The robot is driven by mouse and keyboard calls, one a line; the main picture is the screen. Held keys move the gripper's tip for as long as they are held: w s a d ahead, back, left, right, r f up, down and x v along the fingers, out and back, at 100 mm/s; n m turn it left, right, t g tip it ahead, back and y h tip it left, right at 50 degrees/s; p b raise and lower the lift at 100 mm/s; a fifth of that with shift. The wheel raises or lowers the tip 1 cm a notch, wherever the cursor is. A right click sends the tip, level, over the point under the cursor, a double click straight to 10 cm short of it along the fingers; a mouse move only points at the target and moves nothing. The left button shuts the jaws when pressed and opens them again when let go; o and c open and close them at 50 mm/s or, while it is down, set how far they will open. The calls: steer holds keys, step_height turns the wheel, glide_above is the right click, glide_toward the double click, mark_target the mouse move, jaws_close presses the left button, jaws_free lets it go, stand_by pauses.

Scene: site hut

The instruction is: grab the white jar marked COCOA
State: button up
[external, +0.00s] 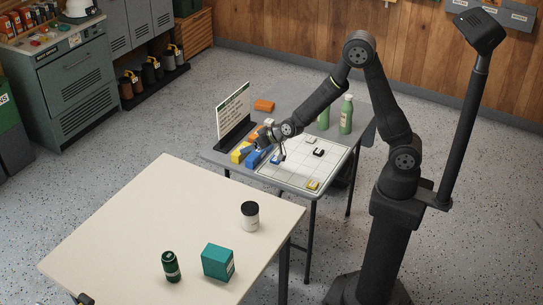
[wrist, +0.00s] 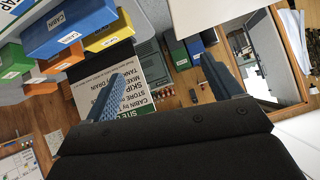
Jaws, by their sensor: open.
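A white jar with a black lid (external: 250,217) stands upright on the cream table in the external view. Any lettering on it is too small to read. My gripper (external: 270,147) is over the grey table behind, well away from the jar, near coloured blocks and a sign. In the wrist view my gripper (wrist: 162,72) has its two blue fingers spread wide, with nothing held between them. I cannot make out the jar in the wrist view.
A dark green can (external: 171,267) and a teal box (external: 218,262) stand on the cream table (external: 130,220) near the jar. The upright sign (external: 233,116), blocks, a white grid board (external: 300,167) and green bottles (external: 346,114) occupy the grey table. The cream table's left side is mostly clear.

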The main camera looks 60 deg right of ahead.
steer(key=s+a+f+n, duration=0.1)
steer(key=s+a+f, duration=0.2)
steer(key=s+a, duration=0.3)
steer(key=n+t+y, duration=0.3)
steer(key=n+y, duration=0.2)
glide_toward(253, 207)
steer(key=x, duration=1.3)
steer(key=shift+a, duration=0.1)
steer(key=c, duration=1.3)
